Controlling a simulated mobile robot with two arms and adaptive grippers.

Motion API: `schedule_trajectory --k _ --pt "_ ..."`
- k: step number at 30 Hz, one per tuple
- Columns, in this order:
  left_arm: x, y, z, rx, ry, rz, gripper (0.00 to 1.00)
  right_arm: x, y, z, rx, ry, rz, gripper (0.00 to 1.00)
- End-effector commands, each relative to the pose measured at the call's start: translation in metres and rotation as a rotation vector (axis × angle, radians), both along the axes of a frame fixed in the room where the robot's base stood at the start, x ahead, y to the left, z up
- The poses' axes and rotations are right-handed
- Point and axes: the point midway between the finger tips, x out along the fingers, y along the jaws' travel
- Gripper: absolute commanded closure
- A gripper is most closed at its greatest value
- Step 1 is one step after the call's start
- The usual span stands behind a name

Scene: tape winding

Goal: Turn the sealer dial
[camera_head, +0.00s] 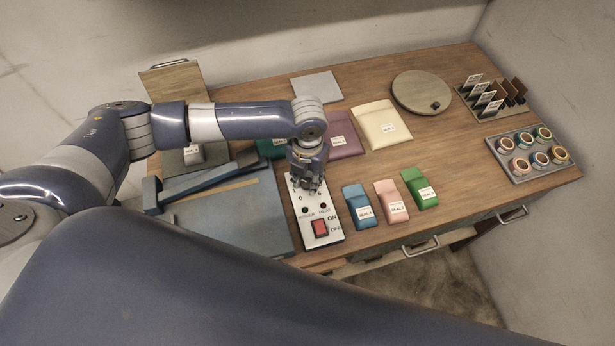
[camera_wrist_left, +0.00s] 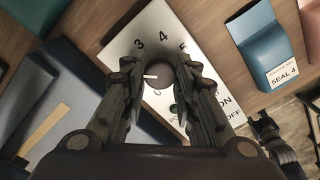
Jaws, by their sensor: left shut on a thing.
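The sealer's white control panel (camera_head: 328,234) lies flat on the table, with a red ON/OFF switch (camera_head: 320,228) and two small indicators on it. My left gripper (camera_head: 308,182) reaches down over the panel's far end. In the left wrist view its two fingers (camera_wrist_left: 158,80) are shut on the dark round dial (camera_wrist_left: 153,76), one on each side. The dial's white pointer mark shows between the fingers. Printed numbers 3, 4 and 5 show on the panel (camera_wrist_left: 150,25) beyond it; other numbers are partly hidden by the fingers.
The blue-grey sealer bed (camera_head: 235,220) lies left of the panel. Blue, pink and green pouches (camera_head: 391,203) lie to its right. A round wooden turntable (camera_head: 415,88), a tape tray (camera_head: 530,153) and a card rack (camera_head: 492,100) stand farther right.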

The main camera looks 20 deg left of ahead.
Motion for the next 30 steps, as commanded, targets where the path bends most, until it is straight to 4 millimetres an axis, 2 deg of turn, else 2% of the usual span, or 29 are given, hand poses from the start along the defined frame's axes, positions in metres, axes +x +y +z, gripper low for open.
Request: schedule_trajectory --k 18,30 --pt "0.002 0.0 0.001 -0.001 -0.006 -0.559 0.96 0.0 -0.001 -0.01 -0.001 0.0 0.001 0.6" --pt "0.003 0.0 0.002 0.0 -0.006 -0.762 0.96 0.0 -0.004 -0.02 -0.004 0.0 0.002 0.6"
